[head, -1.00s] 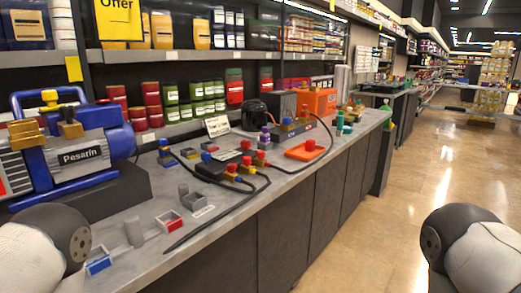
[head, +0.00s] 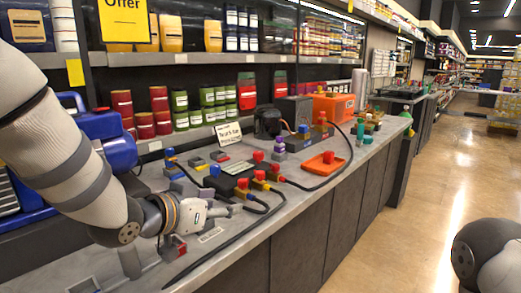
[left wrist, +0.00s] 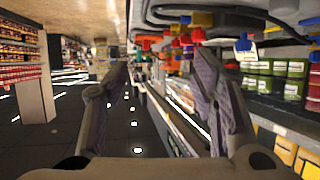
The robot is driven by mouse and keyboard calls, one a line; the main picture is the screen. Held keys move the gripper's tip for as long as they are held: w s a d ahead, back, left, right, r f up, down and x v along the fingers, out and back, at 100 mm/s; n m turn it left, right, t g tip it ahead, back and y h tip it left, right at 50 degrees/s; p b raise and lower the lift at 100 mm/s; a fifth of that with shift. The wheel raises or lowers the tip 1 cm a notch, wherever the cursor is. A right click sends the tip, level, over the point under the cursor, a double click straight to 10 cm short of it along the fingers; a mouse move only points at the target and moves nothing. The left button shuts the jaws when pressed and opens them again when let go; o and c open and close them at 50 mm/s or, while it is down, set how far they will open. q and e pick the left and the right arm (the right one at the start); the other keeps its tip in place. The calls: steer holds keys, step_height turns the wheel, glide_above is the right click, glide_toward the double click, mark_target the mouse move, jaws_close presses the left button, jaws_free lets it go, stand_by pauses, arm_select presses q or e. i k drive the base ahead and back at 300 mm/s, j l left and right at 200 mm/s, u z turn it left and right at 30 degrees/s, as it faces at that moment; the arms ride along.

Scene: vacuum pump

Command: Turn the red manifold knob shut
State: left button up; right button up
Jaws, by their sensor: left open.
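The manifold (head: 232,169) is a dark block on the grey counter with a row of coloured knobs. A red knob (head: 242,183) sits on its front side, with other red knobs (head: 276,168) close by to its right. A blue knob (head: 215,170) is at its left end. My left gripper (head: 238,205) is just in front of the manifold, over the counter's front part, open with nothing between its fingers. In the left wrist view, which is turned over, the open fingers (left wrist: 162,85) show below the red knob (left wrist: 146,46) and apart from it. My right gripper is out of view.
Black hoses (head: 262,222) run from the manifold along the counter. An orange tray (head: 322,164) with a red knob lies to the right. A sign card (head: 228,133) stands behind. A blue pump (head: 118,140) is partly hidden by my left arm. The aisle floor (head: 400,220) is clear.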

mark_target(258, 155)
steer(key=i+l, duration=0.1)
steer(key=i, duration=1.15)
steer(key=i+l, duration=0.25)
